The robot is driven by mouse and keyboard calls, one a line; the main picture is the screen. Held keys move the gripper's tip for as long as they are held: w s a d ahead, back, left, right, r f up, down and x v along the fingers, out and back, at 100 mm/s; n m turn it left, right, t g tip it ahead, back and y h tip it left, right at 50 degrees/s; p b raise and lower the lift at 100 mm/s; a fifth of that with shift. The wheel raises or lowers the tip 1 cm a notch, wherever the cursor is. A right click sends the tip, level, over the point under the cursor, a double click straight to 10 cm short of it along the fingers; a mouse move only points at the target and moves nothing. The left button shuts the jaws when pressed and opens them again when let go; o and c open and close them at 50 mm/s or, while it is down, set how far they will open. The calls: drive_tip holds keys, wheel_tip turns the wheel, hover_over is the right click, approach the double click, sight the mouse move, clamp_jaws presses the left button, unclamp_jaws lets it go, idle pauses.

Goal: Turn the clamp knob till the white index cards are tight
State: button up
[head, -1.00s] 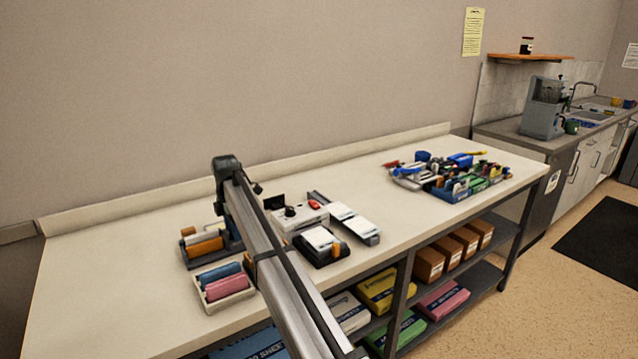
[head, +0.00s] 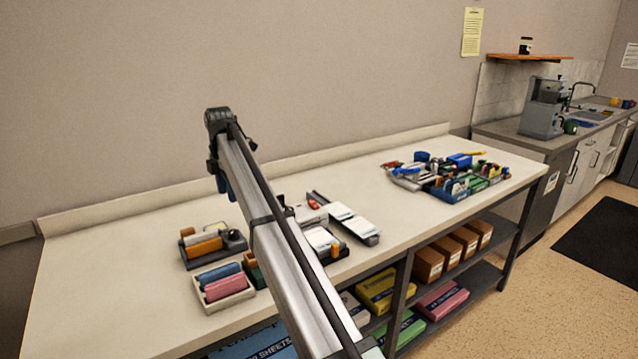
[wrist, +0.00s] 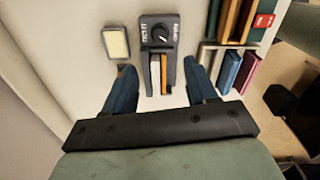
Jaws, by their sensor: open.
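The clamp (head: 238,243) is a dark grey block at the left of the bench. Its round black knob (wrist: 160,33) shows in the wrist view, with a pale pointer mark and labels beside it. In its slot stand a pale strip (wrist: 154,72), which may be the white index cards, and an orange piece (wrist: 164,72). I cannot tell how tight they are. My gripper (wrist: 160,68) is open and empty, with blue fingers apart on either side of the slot in the picture. In the head view my gripper (head: 222,188) is above the clamp, clear of the knob.
A pale tray (head: 212,306) with blue and pink pieces stands in front of the clamp. A framed pale pad (wrist: 115,42) lies beside it. Bare bench lies at the left.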

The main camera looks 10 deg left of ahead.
sight(234, 231)
drive_tip(key=w+d+f+m+t+y, duration=0.1)
drive_tip(key=w+d, duration=0.2)
drive_tip(key=w+d+f+m+t+y, duration=0.1)
drive_tip(key=w+d+m+y, duration=0.1)
drive_tip(key=w+d, duration=0.2)
drive_tip(key=w+d+f+m+t+y, duration=0.1)
drive_tip(key=w+d+m, duration=0.1)
drive_tip(key=w+d, duration=0.1)
drive_tip(key=shift+w+d+f+t+y, duration=0.15)
drive_tip(key=shift+w+f+t, duration=0.05)
drive_tip(key=shift+w, duration=0.2)
drive_tip(key=shift+w+d+f+t+y, duration=0.1)
drive_tip(key=shift+w+f+t+y, duration=0.1)
drive_tip(key=shift+w, duration=0.15)
drive_tip(key=w+d+m+t, duration=0.1)
drive_tip(key=w+d+m, duration=0.1)
drive_tip(key=d, duration=0.2)
drive_tip(key=w+d+m+t+y, duration=0.1)
drive_tip(key=w+d+m+t, duration=0.1)
drive_tip(key=d, duration=0.2)
drive_tip(key=w+d+m+t+y, duration=0.1)
drive_tip(key=w+d+m, duration=0.1)
drive_tip(key=w+d, duration=0.1)
drive_tip(key=shift+w+d+f+m, duration=0.1)
drive_tip(key=shift+d+f+m, duration=0.1)
drive_tip(key=shift+d, duration=0.2)
drive_tip(key=shift+d+f+m, duration=0.15)
drive_tip(key=shift+d+m, duration=0.05)
drive_tip(key=shift+d, duration=0.15)
